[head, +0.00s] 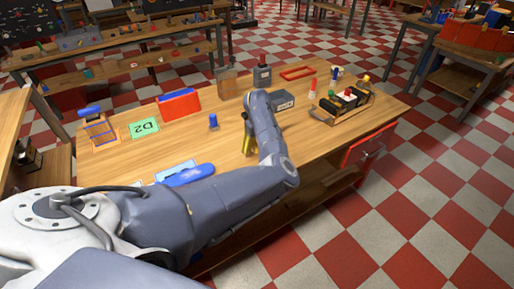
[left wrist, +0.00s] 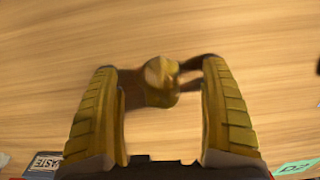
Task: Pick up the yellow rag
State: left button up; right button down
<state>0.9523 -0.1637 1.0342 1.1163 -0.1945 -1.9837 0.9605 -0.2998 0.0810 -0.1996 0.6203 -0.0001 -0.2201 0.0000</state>
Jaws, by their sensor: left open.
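My left gripper (head: 247,145) reaches down over the middle of the wooden table in the head view, with the arm bent above it. In the left wrist view its two yellow ribbed fingers (left wrist: 162,115) stand wide apart. A small yellow crumpled thing, which looks like the yellow rag (left wrist: 160,78), lies on the table between and just beyond the fingertips, with dark shadow around it. Neither finger visibly grips it. In the head view I cannot tell the rag from the yellow fingers. My right gripper is not in view.
On the wooden table (head: 235,170) stand a blue peg (head: 213,121), a red-and-blue bin (head: 179,105), a green D2 card (head: 144,128), a grey box (head: 282,100) and a rack of coloured parts (head: 343,102). A blue object (head: 188,175) lies near the front edge. Table around the rag is clear.

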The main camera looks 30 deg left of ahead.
pick_arm(q)
jog(key=shift+c, duration=0.3)
jog(key=c, duration=1.3)
jog(key=shift+r, duration=0.1)
